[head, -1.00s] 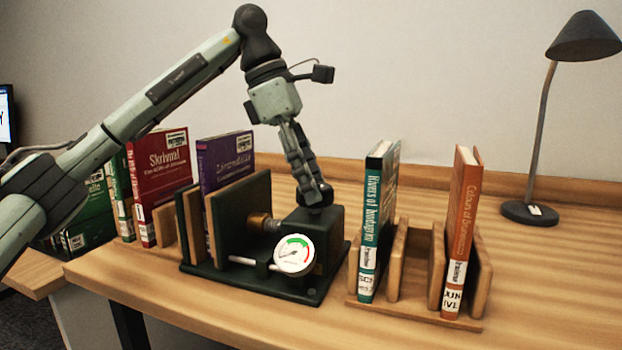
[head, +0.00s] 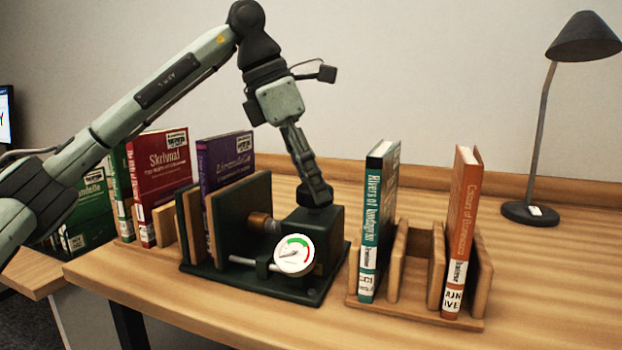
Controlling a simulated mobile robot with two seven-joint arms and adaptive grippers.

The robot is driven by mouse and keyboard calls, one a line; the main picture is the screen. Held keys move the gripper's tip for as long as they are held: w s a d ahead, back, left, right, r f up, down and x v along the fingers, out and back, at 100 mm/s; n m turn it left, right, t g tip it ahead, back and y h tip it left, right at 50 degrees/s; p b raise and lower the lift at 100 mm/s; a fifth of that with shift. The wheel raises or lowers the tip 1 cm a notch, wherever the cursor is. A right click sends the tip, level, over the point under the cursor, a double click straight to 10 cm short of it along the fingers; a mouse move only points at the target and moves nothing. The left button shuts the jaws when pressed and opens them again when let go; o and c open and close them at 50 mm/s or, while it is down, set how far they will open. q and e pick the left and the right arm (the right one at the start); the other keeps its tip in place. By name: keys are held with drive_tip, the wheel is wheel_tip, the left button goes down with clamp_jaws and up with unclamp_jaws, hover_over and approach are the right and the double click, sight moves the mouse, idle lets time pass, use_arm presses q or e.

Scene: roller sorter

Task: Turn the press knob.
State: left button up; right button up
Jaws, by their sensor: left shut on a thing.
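The press (head: 322,240) is a dark green block on a dark base plate, with upright plates and a brass-coloured screw (head: 264,223) to its left. A round white gauge (head: 294,255) with green and red marks is on its front; its needle points to the lower left. My left gripper (head: 315,190) points down onto the top of the block and is shut on the press knob (head: 315,200), which is mostly hidden by the fingers. A purple book (head: 225,155) stands among the press plates at the left. My right gripper is not in view.
A wooden rack (head: 415,310) with a teal book (head: 378,220) and an orange book (head: 461,230) stands close to the right of the press. Red and green books (head: 160,170) stand at the left. A lamp (head: 530,212) is at the back right; the right tabletop is clear.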

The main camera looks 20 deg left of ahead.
use_arm(q)
drive_tip(key=o, duration=1.2)
drive_tip(key=shift+c, duration=0.2)
drive_tip(key=v, duration=1.2)
